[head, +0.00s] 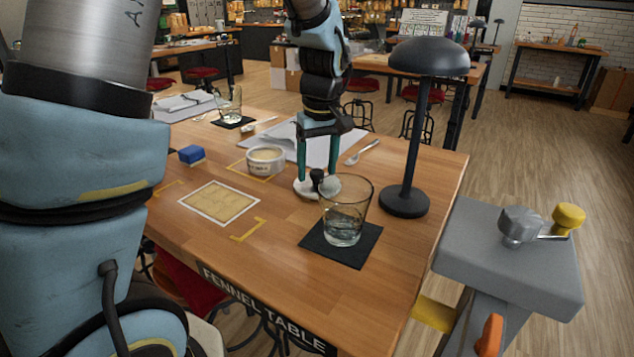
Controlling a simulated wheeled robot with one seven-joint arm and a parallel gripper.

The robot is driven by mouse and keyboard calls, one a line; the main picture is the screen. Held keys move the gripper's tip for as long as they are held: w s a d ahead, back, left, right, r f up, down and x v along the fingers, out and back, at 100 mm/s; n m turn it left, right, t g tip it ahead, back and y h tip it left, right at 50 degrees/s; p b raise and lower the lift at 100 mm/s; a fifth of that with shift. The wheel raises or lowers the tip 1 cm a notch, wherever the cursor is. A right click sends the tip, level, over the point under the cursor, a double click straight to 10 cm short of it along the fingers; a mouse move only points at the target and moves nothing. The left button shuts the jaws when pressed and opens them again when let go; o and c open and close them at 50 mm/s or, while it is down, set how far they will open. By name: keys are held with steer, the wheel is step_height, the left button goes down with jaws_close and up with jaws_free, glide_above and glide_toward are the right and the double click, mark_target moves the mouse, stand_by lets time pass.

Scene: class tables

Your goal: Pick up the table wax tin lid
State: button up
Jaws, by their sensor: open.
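The table wax tin lid looks to be the pale round disc with a black knob (317,175) on the wooden table (285,265), just behind the drinking glass. The glass hides part of its right side. My gripper (318,180) points down over it, open, with its two teal fingers on either side of the knob. I cannot tell whether the fingers touch it. The white tin (265,167) stands to the left of the lid, with its pale yellow content showing.
A glass of water (343,220) on a black coaster (364,250) stands close in front of my gripper. A black lamp (404,200) stands to the right. A spoon (362,152), papers, a blue block (192,154) and a bordered card (220,203) lie around.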

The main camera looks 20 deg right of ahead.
jaws_close()
stand_by(0.6)
